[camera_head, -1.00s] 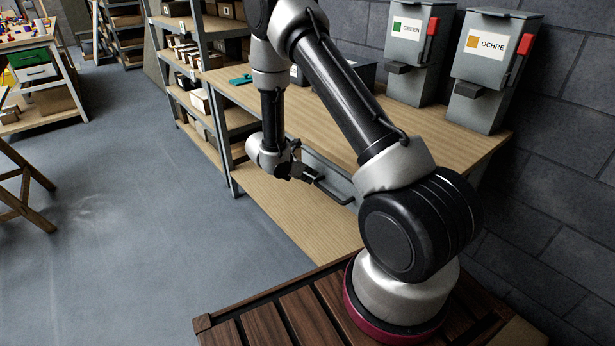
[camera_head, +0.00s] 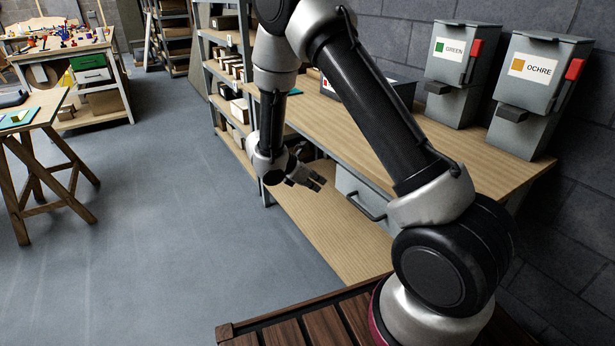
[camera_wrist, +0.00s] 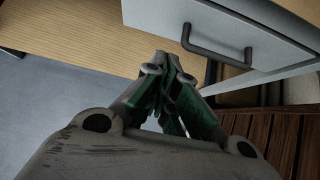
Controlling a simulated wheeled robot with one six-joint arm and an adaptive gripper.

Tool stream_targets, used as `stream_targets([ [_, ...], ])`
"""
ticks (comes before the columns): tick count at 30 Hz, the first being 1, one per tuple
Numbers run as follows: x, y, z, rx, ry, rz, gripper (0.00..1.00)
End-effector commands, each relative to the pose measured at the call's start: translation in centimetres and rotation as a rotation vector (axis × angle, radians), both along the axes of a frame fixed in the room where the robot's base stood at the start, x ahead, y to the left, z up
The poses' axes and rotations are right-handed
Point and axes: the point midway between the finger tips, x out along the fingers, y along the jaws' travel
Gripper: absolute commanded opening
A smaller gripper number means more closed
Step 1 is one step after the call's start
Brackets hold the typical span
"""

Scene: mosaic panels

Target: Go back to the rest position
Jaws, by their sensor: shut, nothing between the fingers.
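My gripper (camera_head: 312,181) hangs in front of the workbench, beside the grey drawer, at the end of my bent arm. In the wrist view the fingers of my gripper (camera_wrist: 178,122) come together and hold nothing. The grey drawer (camera_head: 352,192) under the bench top is closed or nearly so; I cannot tell exactly. Its dark handle (camera_wrist: 215,55) shows in the wrist view, above and apart from the fingers.
The wooden bench top (camera_head: 470,142) carries a green-labelled dispenser (camera_head: 452,75) and an ochre-labelled dispenser (camera_head: 535,90) against the wall. A shelf unit (camera_head: 228,75) stands beyond. A trestle table (camera_head: 45,115) is at left. The grey floor (camera_head: 160,200) between is clear.

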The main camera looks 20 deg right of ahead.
Motion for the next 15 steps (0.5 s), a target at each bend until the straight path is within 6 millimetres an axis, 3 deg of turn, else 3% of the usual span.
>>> stream_targets([
  [7, -0.7, -0.1, 0.2, 0.001, -0.022, -0.059, 0.00],
  [11, -4.6, -1.6, -0.1, -0.002, -0.020, -0.229, 0.00],
  [15, -9.2, -3.0, 4.0, 0.041, -0.098, -0.501, 0.00],
])
